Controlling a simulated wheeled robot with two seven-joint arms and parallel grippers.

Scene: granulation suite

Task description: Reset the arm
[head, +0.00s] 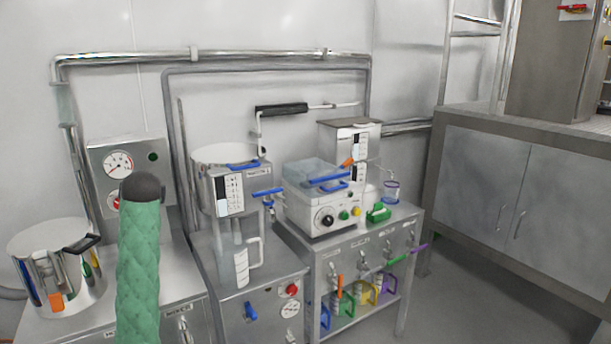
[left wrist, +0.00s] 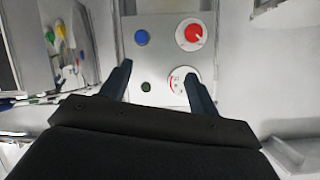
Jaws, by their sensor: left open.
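My left gripper (left wrist: 158,69) shows in the left wrist view, with two dark fingers spread apart and nothing between them. Past the fingers is a pale panel (left wrist: 160,52) with a blue button, a red knob, a white dial and a dark green button; I cannot tell the distance to it. In the head view, a green quilted sleeve with a dark rounded end, part of my arm, rises at the lower left. The left gripper itself cannot be made out there. My right gripper is in neither view.
A steel pot (head: 45,280) stands at the left. A gauge box (head: 130,165), a clear jug (head: 240,268) and a white machine (head: 318,215) stand along the wall. Coloured jugs sit on a low shelf. A steel cabinet (head: 480,180) is at the right; the floor before it is clear.

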